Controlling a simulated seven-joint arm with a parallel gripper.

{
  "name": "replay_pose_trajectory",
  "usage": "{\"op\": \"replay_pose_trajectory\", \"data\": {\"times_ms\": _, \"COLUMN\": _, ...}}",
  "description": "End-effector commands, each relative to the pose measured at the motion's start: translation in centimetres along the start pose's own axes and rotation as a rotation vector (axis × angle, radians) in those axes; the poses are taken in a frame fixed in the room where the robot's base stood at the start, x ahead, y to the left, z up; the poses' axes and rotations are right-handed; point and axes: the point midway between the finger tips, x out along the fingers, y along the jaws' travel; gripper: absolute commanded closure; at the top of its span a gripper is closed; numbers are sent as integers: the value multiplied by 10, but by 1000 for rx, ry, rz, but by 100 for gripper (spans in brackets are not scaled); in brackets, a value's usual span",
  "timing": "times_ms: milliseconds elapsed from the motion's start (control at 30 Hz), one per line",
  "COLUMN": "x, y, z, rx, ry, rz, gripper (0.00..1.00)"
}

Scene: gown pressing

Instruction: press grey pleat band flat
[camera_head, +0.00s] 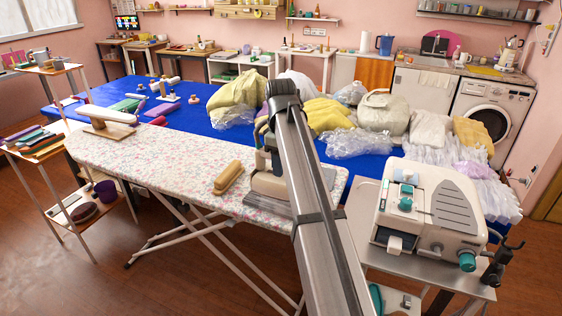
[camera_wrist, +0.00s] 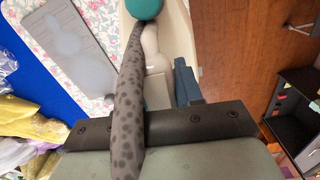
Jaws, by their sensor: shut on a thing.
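The iron (camera_head: 266,184), pale with a grey base, is on the floral ironing board (camera_head: 150,165) toward its right end, partly behind my arm. In the wrist view, its cream body and teal knob (camera_wrist: 144,8) show ahead of my gripper (camera_wrist: 158,75), which is shut on it. A spotted grey cord (camera_wrist: 130,95) crosses in front and hides part of the grip. A flat grey panel (camera_wrist: 65,42) with paler patches lies on the floral cover beside the iron. I cannot tell whether it is the pleat band; no pleats are clear.
A tan roll (camera_head: 228,177) lies on the board left of the iron. A small sleeve board (camera_head: 106,115) stands at its left end. A white machine (camera_head: 430,205) stands on a side table at right. Garments and clear bags crowd the blue table (camera_head: 205,122) behind.

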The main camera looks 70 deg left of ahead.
Motion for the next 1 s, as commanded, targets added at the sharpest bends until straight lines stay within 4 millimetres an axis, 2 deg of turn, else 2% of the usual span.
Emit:
{"op": "replay_pose_trajectory", "data": {"times_ms": 267, "x": 0, "y": 0, "z": 0, "rx": 0, "ry": 0, "rz": 2, "gripper": 100}}
{"op": "replay_pose_trajectory", "data": {"times_ms": 467, "x": 8, "y": 0, "z": 0, "rx": 0, "ry": 0, "rz": 1, "gripper": 100}}
{"op": "replay_pose_trajectory", "data": {"times_ms": 967, "x": 57, "y": 0, "z": 0, "rx": 0, "ry": 0, "rz": 1, "gripper": 100}}
{"op": "replay_pose_trajectory", "data": {"times_ms": 1000, "x": 56, "y": 1, "z": -6, "rx": -1, "ry": 0, "rz": 1, "gripper": 100}}
